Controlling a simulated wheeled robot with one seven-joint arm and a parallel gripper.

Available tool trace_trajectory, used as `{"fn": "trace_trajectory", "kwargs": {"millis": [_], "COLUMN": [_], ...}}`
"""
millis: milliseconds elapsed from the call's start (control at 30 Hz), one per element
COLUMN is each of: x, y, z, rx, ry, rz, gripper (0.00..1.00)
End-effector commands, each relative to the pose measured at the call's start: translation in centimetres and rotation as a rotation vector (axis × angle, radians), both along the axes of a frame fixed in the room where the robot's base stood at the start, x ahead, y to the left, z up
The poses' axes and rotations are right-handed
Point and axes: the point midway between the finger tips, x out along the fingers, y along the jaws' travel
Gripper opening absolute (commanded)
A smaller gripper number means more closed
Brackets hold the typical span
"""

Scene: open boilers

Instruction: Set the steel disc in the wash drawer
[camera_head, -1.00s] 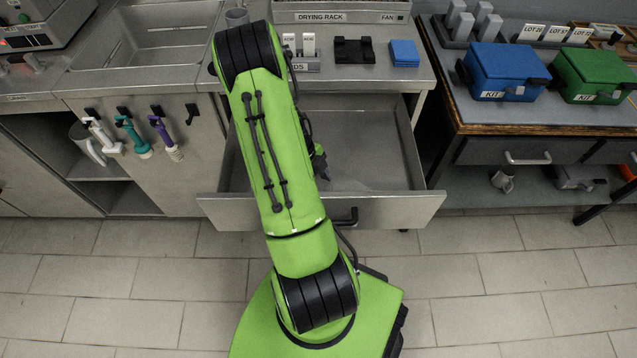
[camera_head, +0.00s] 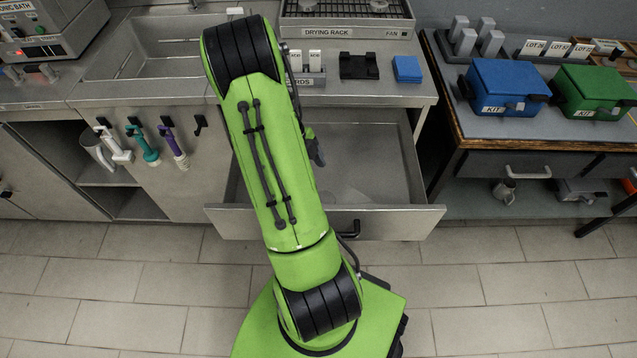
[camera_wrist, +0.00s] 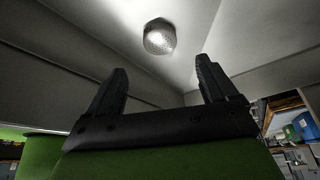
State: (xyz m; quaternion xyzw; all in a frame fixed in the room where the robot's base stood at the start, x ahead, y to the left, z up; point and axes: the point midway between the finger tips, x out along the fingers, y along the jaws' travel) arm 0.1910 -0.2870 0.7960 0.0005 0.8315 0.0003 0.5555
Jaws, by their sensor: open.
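In the wrist view a small round steel disc (camera_wrist: 160,38), with a bright face and a textured side, rests on a pale grey surface that looks like the inside of the drawer. It lies beyond my gripper's (camera_wrist: 160,82) two dark fingertips, which are spread apart with nothing between them. The wash drawer (camera_head: 385,222) is pulled out below the counter in the head view. My green arm reaches over its left part and hides the disc there. Part of my gripper (camera_head: 316,150) shows beside the arm, over the drawer.
The drawer's right half is clear. Above it the counter holds a card holder (camera_head: 305,75), a black block (camera_head: 358,66), a blue pad (camera_head: 407,69) and the drying rack (camera_head: 345,25). A sink (camera_head: 155,55) is at left, blue (camera_head: 505,88) and green (camera_head: 597,90) kits at right.

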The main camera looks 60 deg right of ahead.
Motion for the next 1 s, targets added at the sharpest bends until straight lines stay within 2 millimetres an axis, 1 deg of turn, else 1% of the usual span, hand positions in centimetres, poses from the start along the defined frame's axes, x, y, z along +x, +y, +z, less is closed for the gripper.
{"fn": "trace_trajectory", "kwargs": {"millis": [33, 100, 200, 367, 433, 467, 567, 600, 633, 667, 700, 733, 767, 800, 867, 900, 967, 1000], "x": [0.4, 0.8, 1.0, 1.1, 1.5, 2.0, 4.3, 5.3, 5.9, 6.4, 6.9, 7.0, 7.0, 6.8, 6.1, 5.3, 3.8, 2.8], "y": [0.0, 0.0, 0.0, 0.0, 0.4, 0.8, 3.4, 5.1, 6.5, 7.9, 9.9, 11.5, 13.1, 15.3, 18.5, 20.5, 23.2, 24.7], "z": [1.1, 2.0, 2.5, 2.5, 3.1, 3.7, 7.4, 9.3, 10.8, 12.2, 14.0, 15.3, 16.5, 18.1, 20.2, 21.4, 22.7, 23.3], "rx": [-0.001, -0.001, 0.000, 0.002, 0.009, 0.017, 0.067, 0.089, 0.106, 0.121, 0.135, 0.144, 0.149, 0.148, 0.134, 0.114, 0.067, 0.030], "ry": [-0.002, -0.001, 0.000, 0.000, -0.014, -0.029, -0.111, -0.152, -0.179, -0.205, -0.234, -0.253, -0.268, -0.283, -0.288, -0.280, -0.248, -0.213], "rz": [0.002, 0.001, 0.001, 0.001, 0.042, 0.086, 0.370, 0.534, 0.668, 0.808, 0.998, 1.146, 1.300, 1.507, 1.828, 2.043, 2.354, 2.542], "gripper": [0.86, 0.86, 0.86, 0.86, 0.86, 0.86, 0.86, 0.86, 0.86, 0.86, 0.86, 0.86, 0.86, 0.86, 0.86, 0.86, 0.86, 0.86]}}
